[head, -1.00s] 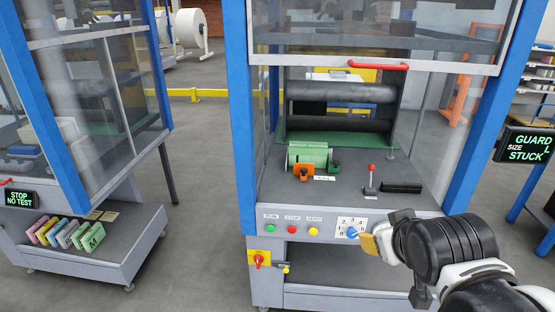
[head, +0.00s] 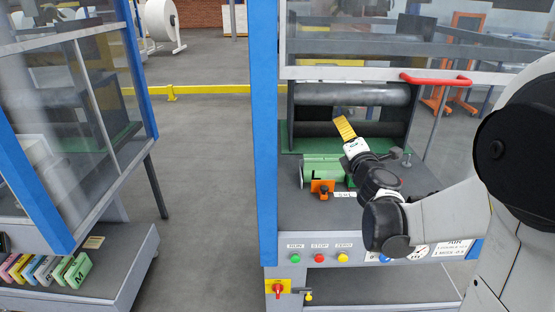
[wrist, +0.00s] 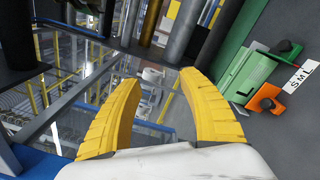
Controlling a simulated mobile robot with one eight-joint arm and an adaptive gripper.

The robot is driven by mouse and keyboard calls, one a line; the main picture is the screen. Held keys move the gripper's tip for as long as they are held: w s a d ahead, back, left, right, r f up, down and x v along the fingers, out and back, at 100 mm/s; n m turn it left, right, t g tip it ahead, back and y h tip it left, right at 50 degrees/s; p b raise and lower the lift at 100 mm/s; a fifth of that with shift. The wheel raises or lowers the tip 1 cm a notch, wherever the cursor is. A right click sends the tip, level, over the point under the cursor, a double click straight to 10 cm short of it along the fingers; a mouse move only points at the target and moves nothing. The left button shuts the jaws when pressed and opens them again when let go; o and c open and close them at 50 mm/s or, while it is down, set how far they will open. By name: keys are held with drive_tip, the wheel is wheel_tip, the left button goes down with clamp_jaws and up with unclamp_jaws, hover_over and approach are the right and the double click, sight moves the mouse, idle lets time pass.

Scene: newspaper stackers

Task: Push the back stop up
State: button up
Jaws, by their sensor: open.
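A green block (head: 316,166) stands on the grey machine bed, with an orange clamp (head: 322,188) at its front. In the wrist view the green block (wrist: 243,77) carries an L, and the orange clamp (wrist: 265,98) has a black knob. A label (wrist: 301,77) reading S M L lies beside them. No part is marked as the back stop, so I cannot tell which one it is. My gripper (head: 342,124) is inside the machine, above and behind the green block, near the rollers. In the wrist view my gripper (wrist: 163,82) has its yellow fingers apart, with nothing between them.
Dark rollers (head: 350,93) span the back of the bed. A raised guard with a red handle (head: 436,79) hangs over the opening. Blue posts (head: 264,130) frame it. Panel buttons (head: 320,259) line the front. Another machine with coloured blocks (head: 45,270) stands left.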

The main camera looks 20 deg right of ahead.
wheel_tip(320, 180, down, 8)
drive_tip(key=w+d+f+n+y, duration=0.1)
drive_tip(key=w+n+y, duration=0.25)
drive_tip(key=n, duration=0.45)
drive_tip(key=n+g+y+p, duration=0.1)
drive_tip(key=n+g+y, duration=0.1)
drive_tip(key=n+g, duration=0.45)
approach(326, 189)
drive_tip(key=shift+n+t, duration=0.75)
drive_tip(key=shift+t, duration=0.2)
drive_tip(key=b+x, duration=0.1)
drive_tip(key=x, duration=0.2)
drive_tip(key=f+b+x, duration=0.1)
drive_tip(key=x, duration=0.2)
drive_tip(key=b+x, duration=0.1)
drive_tip(key=x, duration=0.2)
drive_tip(key=shift+s+f, duration=0.3)
drive_tip(key=shift+s, duration=0.1)
drive_tip(key=shift+w, duration=0.45)
drive_tip(key=shift+c, duration=0.4)
